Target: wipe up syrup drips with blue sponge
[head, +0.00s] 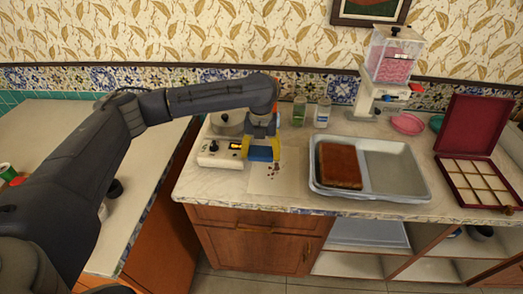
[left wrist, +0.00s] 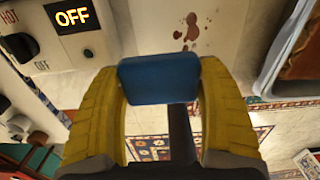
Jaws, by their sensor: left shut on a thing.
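My left gripper (head: 261,148) is shut on the blue sponge (head: 260,154) in the head view, above the counter beside the white appliance. In the left wrist view the sponge (left wrist: 158,78) sits between the two yellow fingers of my left gripper (left wrist: 160,90). The dark red-brown syrup drips (left wrist: 190,32) lie on a pale sheet or mat just beyond the sponge; they also show in the head view (head: 274,171). The sponge appears held above the surface, apart from the drips. My right gripper is not in view.
A white appliance (head: 211,156) with a lit "OFF" display stands left of the drips. A grey tray (head: 400,193) with a brown slab (head: 339,166) is right of them. Two small glass jars (head: 322,114) stand behind. A dark red box (head: 473,125) is open at far right.

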